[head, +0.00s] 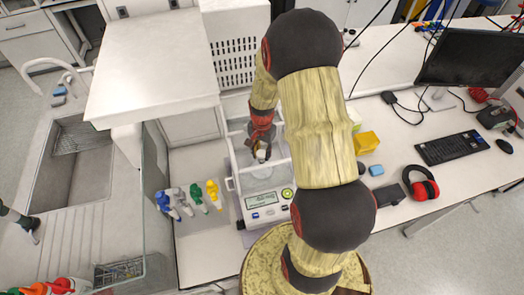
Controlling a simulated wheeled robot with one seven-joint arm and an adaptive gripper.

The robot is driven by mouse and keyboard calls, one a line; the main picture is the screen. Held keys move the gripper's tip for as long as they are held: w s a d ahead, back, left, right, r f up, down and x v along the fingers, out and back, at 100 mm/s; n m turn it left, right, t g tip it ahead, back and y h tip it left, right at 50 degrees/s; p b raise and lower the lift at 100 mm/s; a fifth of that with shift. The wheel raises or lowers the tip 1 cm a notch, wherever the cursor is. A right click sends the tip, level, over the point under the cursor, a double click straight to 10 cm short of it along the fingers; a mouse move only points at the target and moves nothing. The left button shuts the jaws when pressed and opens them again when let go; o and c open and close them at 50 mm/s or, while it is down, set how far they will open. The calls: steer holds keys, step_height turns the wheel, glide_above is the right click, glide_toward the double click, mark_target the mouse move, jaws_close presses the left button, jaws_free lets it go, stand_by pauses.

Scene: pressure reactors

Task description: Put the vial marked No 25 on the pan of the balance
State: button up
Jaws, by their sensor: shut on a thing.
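My gripper (261,148) reaches down over the balance (266,215), which has clear walls and a front panel with a display. A small pale vial (262,155) is held between the gripper's fingers. Its marking is too small to read. The round pan (262,172) of the balance shows below the vial, partly blurred by the clear walls. I cannot tell whether the vial touches the pan. My arm hides the right part of the balance.
Several coloured clamp-like pieces (190,197) stand left of the balance. A raised white cabinet (155,65) is at the back left, beside a sink (75,165). A yellow box (367,142), headphones (421,184), keyboard (449,147) and monitor (470,57) are on the right.

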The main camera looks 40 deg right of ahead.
steer(key=shift+f+b, duration=1.5)
steer(key=shift+f, duration=1.15)
steer(key=shift+f, duration=0.1)
steer(key=o, duration=1)
steer(key=shift+o, duration=0.2)
step_height(320, 180, up, 24)
steer(key=p, duration=1.4)
steer(key=shift+s, duration=0.1)
